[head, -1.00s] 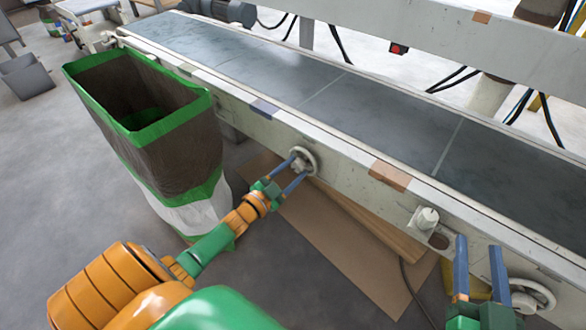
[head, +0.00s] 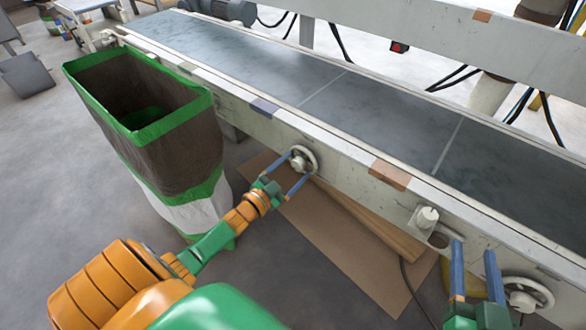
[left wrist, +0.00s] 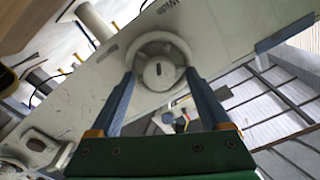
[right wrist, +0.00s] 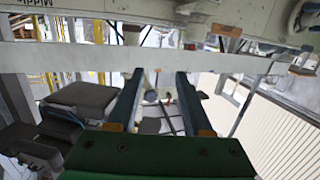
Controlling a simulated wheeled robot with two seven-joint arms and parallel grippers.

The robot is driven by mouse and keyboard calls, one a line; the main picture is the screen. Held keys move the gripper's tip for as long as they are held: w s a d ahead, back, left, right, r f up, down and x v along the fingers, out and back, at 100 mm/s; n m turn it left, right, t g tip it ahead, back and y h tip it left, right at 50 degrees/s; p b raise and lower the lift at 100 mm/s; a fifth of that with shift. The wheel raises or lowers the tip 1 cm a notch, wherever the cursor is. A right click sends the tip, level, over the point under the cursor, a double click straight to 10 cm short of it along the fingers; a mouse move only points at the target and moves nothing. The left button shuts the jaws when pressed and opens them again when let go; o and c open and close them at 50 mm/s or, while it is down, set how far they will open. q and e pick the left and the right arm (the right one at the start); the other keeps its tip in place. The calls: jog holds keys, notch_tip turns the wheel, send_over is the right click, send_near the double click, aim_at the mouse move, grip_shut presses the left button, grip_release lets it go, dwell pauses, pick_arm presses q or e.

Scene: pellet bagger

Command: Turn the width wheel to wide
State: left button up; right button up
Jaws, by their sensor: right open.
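The width wheel (head: 303,160) is a pale round handwheel on the side of the conveyor frame. In the left wrist view the wheel (left wrist: 160,82) sits below a label reading "Width" (left wrist: 167,6), with a dark mark on its hub. My left gripper (head: 297,170) is at this wheel, its blue fingers well apart with a tip on either side of it. Whether they press on the rim cannot be made out. My right gripper (head: 472,247) is open and empty, in front of the conveyor frame, left of a second handwheel (head: 530,296).
A green-rimmed bag (head: 185,150) stands open left of my left arm. The conveyor belt (head: 370,105) runs behind the frame. A white knob (head: 427,218) sticks out between the two wheels. Cardboard (head: 345,250) lies on the floor beneath.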

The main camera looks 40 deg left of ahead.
aim_at(296, 166)
pick_arm(q)
jog(key=shift+s, duration=0.15)
jog(key=s+p, duration=0.1)
jog(key=s, duration=0.2)
jog(key=shift+s+a+r+p, duration=0.1)
jog(key=shift+s+a+p, duration=0.05)
jog(key=shift+p, duration=0.2)
jog(key=s+p, duration=0.1)
jog(key=s, duration=0.2)
jog(key=shift+s+a, duration=0.1)
jog(key=shift+s, duration=0.15)
pick_arm(e)
jog(key=s+d+f+g+h, duration=0.2)
jog(key=s+d+f+g, duration=0.2)
jog(key=s+f+g, duration=0.6)
notch_tip(296, 166, down, 4)
jog(key=shift+s+r+m+h, duration=0.1)
jog(key=shift+s+m+h, duration=0.1)
jog(key=shift+m+h, duration=0.15)
